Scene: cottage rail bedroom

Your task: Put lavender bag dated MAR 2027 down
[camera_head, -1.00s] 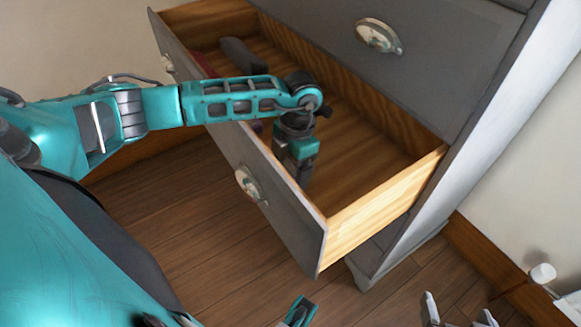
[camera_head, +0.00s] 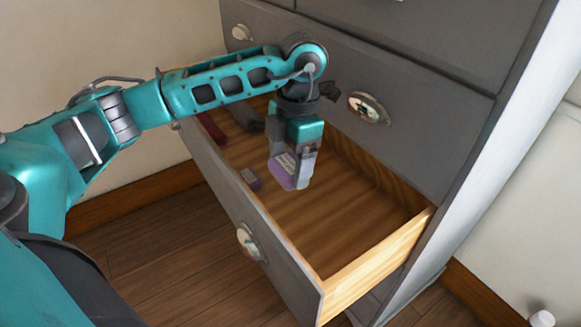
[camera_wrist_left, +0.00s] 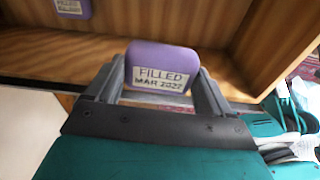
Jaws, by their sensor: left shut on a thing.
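A purple lavender bag (camera_head: 282,171) hangs between the fingers of my left gripper (camera_head: 292,178), above the bottom of the open drawer (camera_head: 375,268). In the left wrist view the bag (camera_wrist_left: 162,58) has a white label reading FILLED MAR, with a year that looks like 2027. The left gripper (camera_wrist_left: 160,92) is shut on it there, one finger at each side. A second purple bag (camera_head: 250,179) with a pale label lies in the drawer by its front panel; it also shows in the left wrist view (camera_wrist_left: 72,8). My right gripper is not in view.
A dark red item (camera_head: 212,128) and a dark grey item (camera_head: 245,115) lie at the drawer's far left end. The wooden drawer floor (camera_head: 345,215) is bare to the right. A closed grey drawer (camera_head: 420,120) is above, behind the gripper.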

